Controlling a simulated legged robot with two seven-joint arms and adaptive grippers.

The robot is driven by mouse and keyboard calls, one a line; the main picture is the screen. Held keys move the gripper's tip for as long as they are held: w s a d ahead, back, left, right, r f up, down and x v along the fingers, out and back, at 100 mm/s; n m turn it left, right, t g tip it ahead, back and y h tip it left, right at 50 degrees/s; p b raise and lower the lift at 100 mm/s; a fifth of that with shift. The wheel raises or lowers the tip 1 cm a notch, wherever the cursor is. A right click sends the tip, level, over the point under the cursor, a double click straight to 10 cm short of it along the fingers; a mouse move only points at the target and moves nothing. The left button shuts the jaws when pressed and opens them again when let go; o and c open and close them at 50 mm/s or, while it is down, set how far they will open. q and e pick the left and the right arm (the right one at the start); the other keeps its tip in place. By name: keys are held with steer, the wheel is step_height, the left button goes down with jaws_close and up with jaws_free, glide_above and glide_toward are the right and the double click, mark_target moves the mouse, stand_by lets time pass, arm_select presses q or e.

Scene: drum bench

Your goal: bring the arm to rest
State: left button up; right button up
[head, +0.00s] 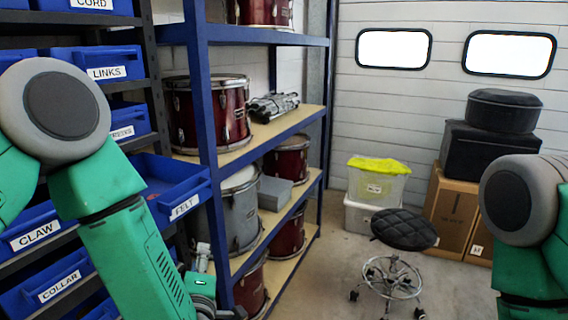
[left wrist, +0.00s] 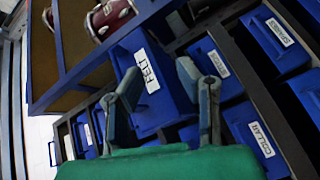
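My left arm (head: 125,240) reaches down from the left in the head view, in front of the bin rack. Only a bit of my left gripper (head: 203,262) shows there, low beside the blue shelf post. In the left wrist view its two fingers stand apart with nothing between them, so the left gripper (left wrist: 165,85) is open. The blue FELT bin (head: 180,200) juts out of the rack farther than its neighbours; it also shows beyond the fingers in the left wrist view (left wrist: 140,80). My right arm (head: 525,210) shows at the right edge; its gripper is out of view.
Blue labelled bins, among them CLAW (head: 35,232) and COLLAR (head: 58,286), fill the dark rack. A blue-framed shelf (head: 205,100) holds several drums. A black stool (head: 403,230), clear boxes (head: 377,185) and cartons (head: 450,208) stand by the white door. Some floor is clear between.

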arm_select(q)
steer(key=s+a+f+m+g+h+b, duration=0.15)
steer(key=s+f+m+g, duration=0.35)
steer(key=f, duration=0.7)
steer(key=s+a+f+m+g+h+b, duration=0.1)
steer(key=s+f+m+g+h+b, duration=0.15)
steer(key=s+f+m, duration=0.7)
steer(key=s+a+f+m+g+b, duration=0.1)
steer(key=s+a+f+g, duration=0.2)
steer(key=s, duration=0.5)
steer(key=s+a+f+m+g+b, duration=0.1)
steer(key=s+a+f+m+g, duration=0.1)
steer(key=s+f+g, duration=0.3)
steer(key=s+a+f, duration=0.1)
steer(key=s+f, duration=0.2)
steer(key=s, duration=0.1)
steer(key=shift+s+g+h+b, duration=0.25)
steer(key=shift+g+h+b, duration=0.05)
steer(key=shift+g, duration=0.05)
steer(key=shift+w+f, duration=0.1)
steer(key=shift+w, duration=0.05)
